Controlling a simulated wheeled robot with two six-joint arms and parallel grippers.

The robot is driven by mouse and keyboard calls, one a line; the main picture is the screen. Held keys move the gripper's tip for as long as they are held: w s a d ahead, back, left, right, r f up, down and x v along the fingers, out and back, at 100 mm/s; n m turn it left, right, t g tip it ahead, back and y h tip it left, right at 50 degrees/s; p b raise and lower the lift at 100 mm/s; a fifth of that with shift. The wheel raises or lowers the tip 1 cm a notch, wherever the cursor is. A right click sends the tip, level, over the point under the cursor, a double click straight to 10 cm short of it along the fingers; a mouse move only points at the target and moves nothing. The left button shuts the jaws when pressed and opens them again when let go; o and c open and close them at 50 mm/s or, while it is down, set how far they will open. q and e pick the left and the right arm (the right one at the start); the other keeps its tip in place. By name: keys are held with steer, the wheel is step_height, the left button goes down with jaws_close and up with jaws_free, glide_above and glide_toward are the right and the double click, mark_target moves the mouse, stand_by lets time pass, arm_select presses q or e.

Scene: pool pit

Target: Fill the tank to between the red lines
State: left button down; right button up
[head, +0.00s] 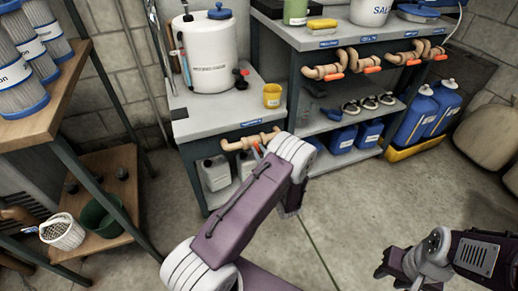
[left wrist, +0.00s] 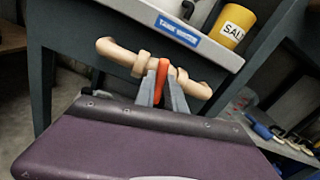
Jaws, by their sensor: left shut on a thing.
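The white tank (head: 212,60) with a blue cap stands on the grey bench at the back left. A narrow upright tube (head: 185,66) is at its left side; red lines and the water level are too small to make out. A tan pipe with an orange valve lever (left wrist: 162,72) is mounted under the "TANK WATER" label (left wrist: 177,30). My left gripper (left wrist: 163,92) is shut on the lever, one finger on each side. In the head view, my arm partly hides this gripper. My right gripper (head: 394,265) is low at the right, away from the bench; its finger gap is unclear.
A yellow cup (head: 272,96) marked "SALT" in the wrist view stands at the bench's right end. The shelf unit at right has more orange-levered pipes (head: 368,65) and blue jugs (head: 417,115). A wooden rack (head: 50,105) stands at left. Floor between is clear.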

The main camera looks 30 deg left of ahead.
arm_select(q)
steer(key=shift+m+p, duration=0.75)
steer(key=shift+m, duration=0.45)
steer(key=c, duration=1.4)
jaws_free()
